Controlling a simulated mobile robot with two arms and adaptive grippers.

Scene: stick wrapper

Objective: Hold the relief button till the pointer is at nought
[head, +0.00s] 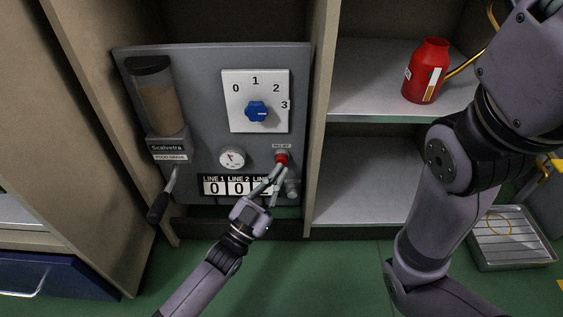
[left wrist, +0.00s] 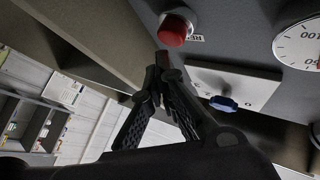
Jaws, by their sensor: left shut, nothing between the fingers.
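The red relief button (head: 281,159) sticks out of the grey panel, under a small label. It also shows in the left wrist view (left wrist: 173,30). My left gripper (head: 279,170) is shut and empty, its fingertips just at the button. In the left wrist view the tips (left wrist: 164,66) lie close beside the button; I cannot tell whether they touch it. The round white gauge (head: 231,158) is left of the button; its pointer is too small to read. The left wrist view shows only part of the gauge (left wrist: 300,45). My right gripper is out of view.
A blue knob (head: 257,111) sits on a white 0-to-3 plate above. A counter strip (head: 214,186) lies below the gauge, partly hidden by my left gripper. A hopper (head: 158,95) and a black-handled lever (head: 158,207) are at left. A red bottle (head: 426,72) stands on the right shelf.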

